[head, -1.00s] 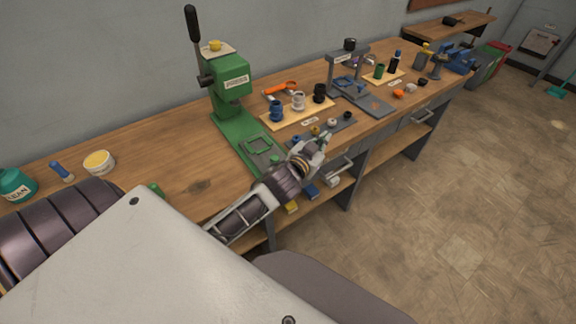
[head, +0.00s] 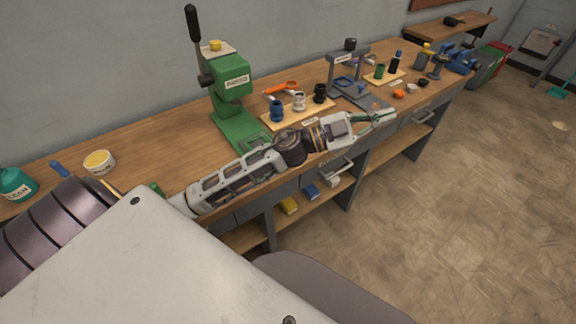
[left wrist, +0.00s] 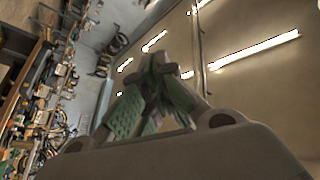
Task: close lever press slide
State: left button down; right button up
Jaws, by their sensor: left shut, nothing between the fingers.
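The green lever press (head: 231,90) stands on the workbench, left of centre in the head view. Its black-knobbed lever (head: 194,38) points up. My right gripper is in neither view.
A grey fixture (head: 347,73) stands farther right, near the gripper. A white tub (head: 99,162) and green bottle (head: 15,184) are at left. Open floor (head: 460,200) lies in front.

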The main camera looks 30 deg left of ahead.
pick_arm(q)
jog(key=s+f+m+g+y, duration=0.3)
jog(key=s+f+m+g, duration=0.45)
jog(key=g, duration=0.55)
jog(key=a+f+n+g+y, duration=0.1)
jog(key=a+f+y, duration=0.2)
jog(key=a, duration=0.7)
jog(key=a+f+n+g+y, duration=0.1)
jog(key=a+f+y, duration=0.2)
jog(key=a+y, duration=0.4)
jog(key=a, duration=0.3)
jog(key=shift+w+a+f+y, duration=0.3)
jog(key=shift+w+a+f, duration=0.1)
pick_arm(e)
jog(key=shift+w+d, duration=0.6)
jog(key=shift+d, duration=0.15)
